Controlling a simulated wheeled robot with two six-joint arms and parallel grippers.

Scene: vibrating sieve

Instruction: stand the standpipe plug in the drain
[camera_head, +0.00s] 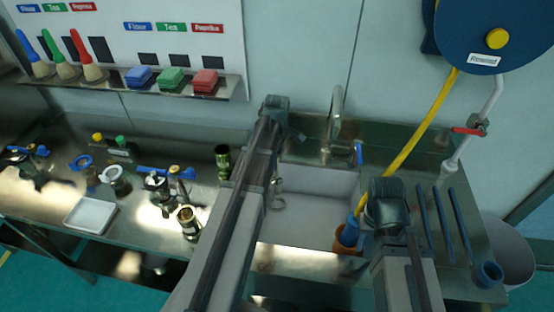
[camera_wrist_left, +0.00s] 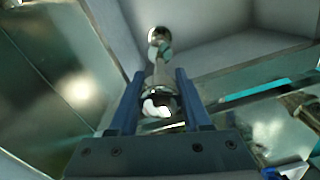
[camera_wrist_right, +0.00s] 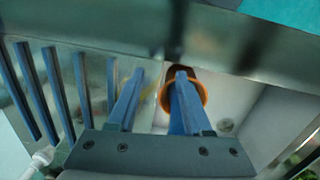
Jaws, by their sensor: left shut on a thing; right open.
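The standpipe plug (camera_wrist_left: 160,92), a shiny metal piece with a white part at its near end, is between the fingers of my left gripper (camera_wrist_left: 158,100), which is shut on it. The round metal drain (camera_wrist_left: 158,33) shows beyond the plug on the pale basin floor in the left wrist view. I cannot tell whether the plug touches it. In the head view my left arm reaches over the sink (camera_head: 312,215) and hides much of the grip. My right gripper (camera_wrist_right: 155,88) is open at the sink's right front, one finger overlapping an orange ring-shaped rim (camera_wrist_right: 203,92).
A tap (camera_head: 337,112) stands behind the sink. A yellow hose (camera_head: 420,125) runs down from a blue reel (camera_head: 490,30). Blue bars (camera_head: 440,225) lie on the right drainboard. Fittings and a white tray (camera_head: 90,214) occupy the left counter.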

